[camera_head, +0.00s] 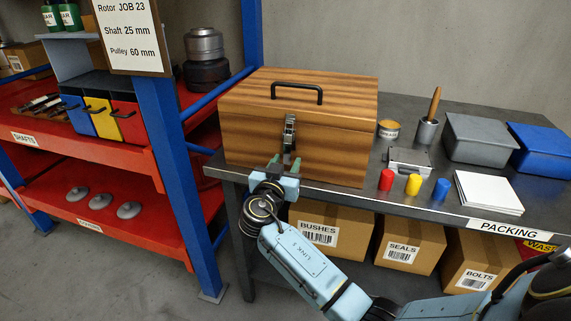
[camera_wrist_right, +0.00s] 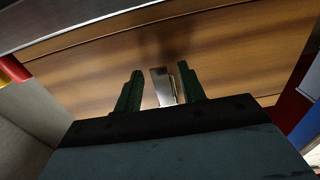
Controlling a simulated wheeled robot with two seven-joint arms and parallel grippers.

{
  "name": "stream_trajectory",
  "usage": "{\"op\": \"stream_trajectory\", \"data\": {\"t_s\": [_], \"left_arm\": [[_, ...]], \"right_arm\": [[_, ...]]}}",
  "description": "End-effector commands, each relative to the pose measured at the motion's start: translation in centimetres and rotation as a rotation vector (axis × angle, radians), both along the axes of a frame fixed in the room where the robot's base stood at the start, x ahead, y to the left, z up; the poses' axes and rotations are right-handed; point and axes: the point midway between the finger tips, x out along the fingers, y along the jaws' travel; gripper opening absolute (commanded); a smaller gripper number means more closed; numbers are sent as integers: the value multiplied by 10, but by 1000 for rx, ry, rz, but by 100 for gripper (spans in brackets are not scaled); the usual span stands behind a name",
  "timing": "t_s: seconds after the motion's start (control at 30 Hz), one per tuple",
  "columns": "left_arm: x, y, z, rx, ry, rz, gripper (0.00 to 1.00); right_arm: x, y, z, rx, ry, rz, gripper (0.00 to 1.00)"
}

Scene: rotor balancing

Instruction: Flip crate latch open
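A wooden crate (camera_head: 245,135) with a black lid handle (camera_head: 297,88) stands on the grey bench, its lid down. A metal latch (camera_head: 289,131) is on its front face. My right gripper (camera_head: 283,162) is in front of the crate, just below the latch, with its fingers pointing at the front face. In the right wrist view, the green fingers (camera_wrist_right: 155,92) are apart, with the bright metal latch (camera_wrist_right: 162,86) between them, nearer the right finger. I cannot tell whether that finger touches it. My left gripper is not in view.
The grey bench (camera_head: 340,192) holds red (camera_head: 387,180), yellow (camera_head: 413,185) and blue (camera_head: 441,190) cylinders, a small metal case (camera_head: 409,161) and white sheets (camera_head: 488,192) right of the crate. Cardboard boxes (camera_head: 325,222) sit below. A blue rack post (camera_head: 170,150) stands left.

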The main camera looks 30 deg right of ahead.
Motion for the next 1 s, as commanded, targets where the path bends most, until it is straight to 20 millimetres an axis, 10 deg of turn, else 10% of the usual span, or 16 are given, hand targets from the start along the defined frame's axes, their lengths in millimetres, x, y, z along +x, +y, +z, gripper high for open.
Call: {"op": "stream_trajectory", "data": {"t_s": [0.3, 0.6, 1.0], "left_arm": [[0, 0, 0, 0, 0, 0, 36], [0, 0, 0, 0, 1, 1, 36], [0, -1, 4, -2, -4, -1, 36]], "right_arm": [[1, -2, 0, 0, 0, 0, 39], [1, -2, 0, 0, 0, 0, 0], [0, -1, 2, 14, 11, -1, 0]]}}
